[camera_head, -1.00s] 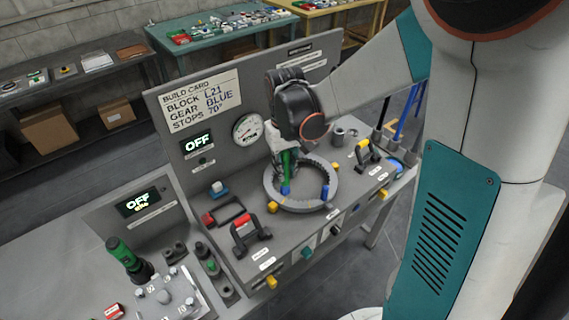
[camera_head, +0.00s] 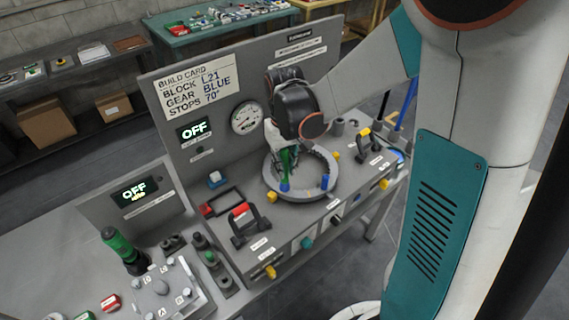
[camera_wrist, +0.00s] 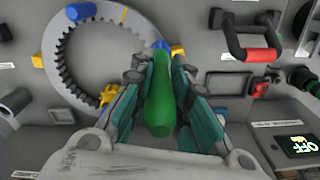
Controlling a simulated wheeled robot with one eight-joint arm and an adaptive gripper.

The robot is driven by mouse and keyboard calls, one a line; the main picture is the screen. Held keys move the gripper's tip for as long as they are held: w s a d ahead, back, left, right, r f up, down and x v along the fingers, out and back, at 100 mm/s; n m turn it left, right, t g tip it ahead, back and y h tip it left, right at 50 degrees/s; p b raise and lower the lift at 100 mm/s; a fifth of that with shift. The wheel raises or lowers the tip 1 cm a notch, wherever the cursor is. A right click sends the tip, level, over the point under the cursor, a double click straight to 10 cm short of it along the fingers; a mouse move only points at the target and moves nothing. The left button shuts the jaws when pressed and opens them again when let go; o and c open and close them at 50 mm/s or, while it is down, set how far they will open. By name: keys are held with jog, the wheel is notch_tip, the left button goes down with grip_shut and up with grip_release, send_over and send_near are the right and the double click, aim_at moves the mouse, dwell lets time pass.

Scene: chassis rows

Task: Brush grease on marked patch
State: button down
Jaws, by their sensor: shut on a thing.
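My gripper (camera_wrist: 160,88) is shut on a green handle (camera_wrist: 160,105), which also shows in the head view (camera_head: 288,160) under my wrist. The handle's far end reaches the near rim of a grey toothed ring (camera_wrist: 52,48); the ring shows flat on the bench in the head view (camera_head: 272,178). A blue piece (camera_wrist: 160,46) shows at the handle's far end; I cannot tell whether it is a brush tip or part of the ring. Another blue piece (camera_wrist: 80,12) is on the ring. A thin yellow mark (camera_wrist: 124,14) crosses the rim. Bristles, grease and contact cannot be made out.
Yellow blocks (camera_wrist: 177,50) stand around the ring. A red-gripped black handle (camera_head: 243,222) is at its left and a yellow-gripped one (camera_head: 369,142) at its right. Behind rises a grey panel with a gauge (camera_head: 246,117) and a build card (camera_head: 199,86).

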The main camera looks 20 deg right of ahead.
jog(key=shift+f+b, duration=0.85)
jog(key=shift+f, duration=0.2)
jog(key=shift+d, duration=0.1)
jog(key=shift+s+d, duration=1.7)
jog(key=shift+d, duration=1.1)
jog(key=shift+w+a+r+b, duration=0.1)
jog(key=shift+w+a+b, duration=0.1)
jog(key=shift+w+a, duration=0.55)
jog(key=shift+w+a+f+b, duration=0.1)
jog(key=shift+w+a+b, duration=0.25)
jog(key=shift+a, duration=0.85)
jog(key=shift+w+a+r+b, duration=0.1)
jog(key=shift+w+a, duration=0.5)
jog(key=shift+a, duration=0.35)
jog(key=shift+s+d, duration=1.75)
jog(key=shift+d, duration=1.15)
jog(key=shift+w+a+b, duration=0.2)
jog(key=shift+w+a, duration=0.4)
jog(key=shift+a, duration=0.4)
jog(key=shift+w+a+b, duration=0.2)
jog(key=shift+w+a, duration=0.35)
jog(key=shift+a, duration=0.4)
jog(key=shift+w+a+b, duration=0.2)
jog(key=shift+w+a, duration=0.4)
jog(key=shift+a, duration=0.4)
